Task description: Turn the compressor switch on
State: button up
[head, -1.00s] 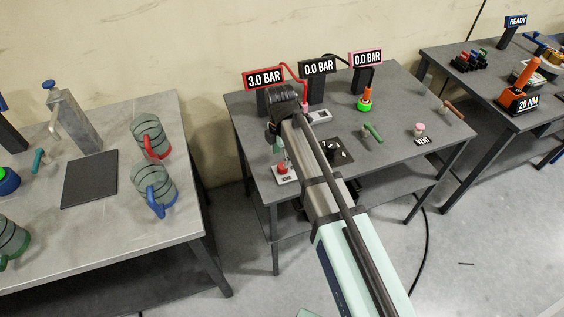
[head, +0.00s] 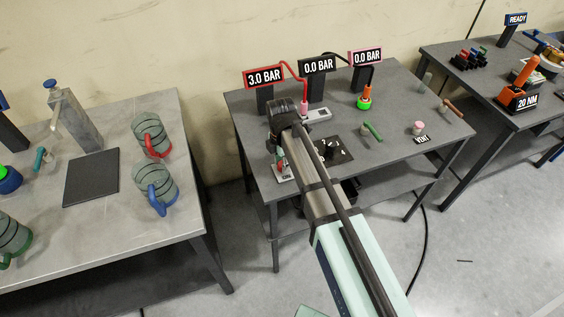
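The compressor switch has a small pale base with a label plate (head: 286,177) near the front left of the middle table. Its upper part is now mostly hidden behind my arm and gripper. My gripper (head: 278,150) points down over the switch from the end of my dark wrist. Its fingers are small and largely hidden, so I cannot tell whether they are open or shut, or whether they touch the switch. The left gauge display (head: 264,77) at the back of this table reads 3.0 BAR.
Two more displays, a middle one (head: 317,65) and a pink-framed one (head: 366,57), both read 0.0 BAR. An orange-and-green fitting (head: 365,98), a green lever (head: 372,130) and a pink VENT knob (head: 418,127) stand to the right. A side table (head: 112,231) with mugs is at left.

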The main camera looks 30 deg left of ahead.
jog(key=shift+m, duration=0.4)
jog(key=m, duration=0.3)
jog(key=shift+m, duration=0.4)
jog(key=m, duration=0.4)
jog(key=shift+m, duration=0.3)
jog(key=m, duration=0.4)
jog(key=shift+w, duration=0.1)
jog(key=m, duration=0.4)
jog(key=shift+m+y, duration=0.3)
jog(key=o, duration=1.1)
jog(key=shift+w, duration=0.1)
jog(key=shift+o, duration=0.2)
